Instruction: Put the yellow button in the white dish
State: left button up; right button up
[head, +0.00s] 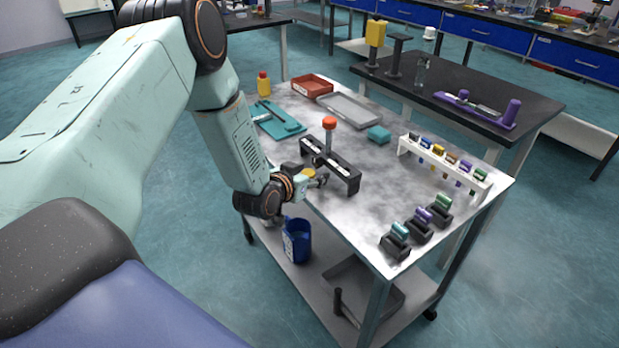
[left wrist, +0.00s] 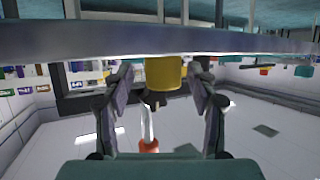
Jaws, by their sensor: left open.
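The yellow button (head: 308,173) shows as a small yellow disc at the near left edge of the metal table, beside a black bracket. My left gripper (head: 314,182) is right at it, its fingers partly covering it. In the left wrist view the yellow button (left wrist: 164,73) looks like a short cylinder between my two open fingers, with a gap on both sides. I cannot make out a white dish for certain in either view. My right gripper is not in view.
The black bracket (head: 345,176) and a red-knobbed post (head: 329,124) stand close beside the gripper. A grey tray (head: 349,109), a red tray (head: 312,86) and a white rack (head: 480,187) stand on the table. A blue cup (head: 299,241) is on the lower shelf. The table's middle is clear.

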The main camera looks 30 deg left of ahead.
pick_arm(q)
jog(key=shift+a+f, duration=0.1)
jog(key=shift+a, duration=0.25)
jog(key=c, duration=0.5)
jog(key=shift+d, duration=0.25)
jog(key=c, duration=0.5)
jog(key=shift+a, duration=0.15)
jog(key=shift+c, duration=1)
